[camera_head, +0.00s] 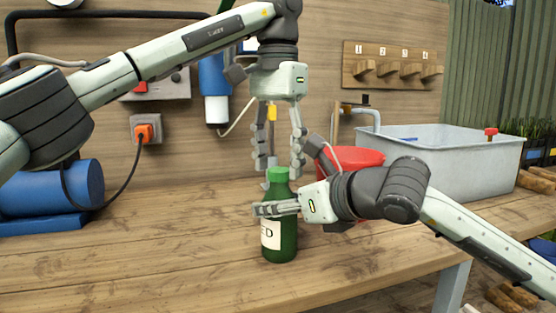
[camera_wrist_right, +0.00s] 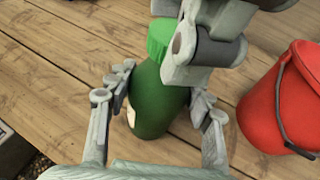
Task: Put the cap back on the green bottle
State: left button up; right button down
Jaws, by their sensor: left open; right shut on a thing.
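The dark green bottle (camera_head: 279,242) stands upright on the wooden bench, with a pale label on its front. Its lighter green cap (camera_head: 278,174) sits at the top of the neck; I cannot tell how tightly it is seated. The cap also shows in the right wrist view (camera_wrist_right: 161,36), partly covered by my left gripper. My left gripper (camera_head: 281,167) points down from above, open, its fingertips close around and just above the cap. My right gripper (camera_head: 268,209) comes in from the right and is shut on the bottle's upper body; its fingers flank the bottle (camera_wrist_right: 150,100) in the wrist view.
A red bucket (camera_head: 350,158) stands behind my right gripper. A grey sink (camera_head: 450,170) is at the right back. A blue cylinder (camera_head: 75,187) lies at the left. The bench (camera_head: 140,255) is clear left and in front of the bottle.

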pick_arm(q)
notch_tip(320, 180, up, 4)
jog(key=shift+r, duration=0.1)
jog(key=shift+c, duration=0.3)
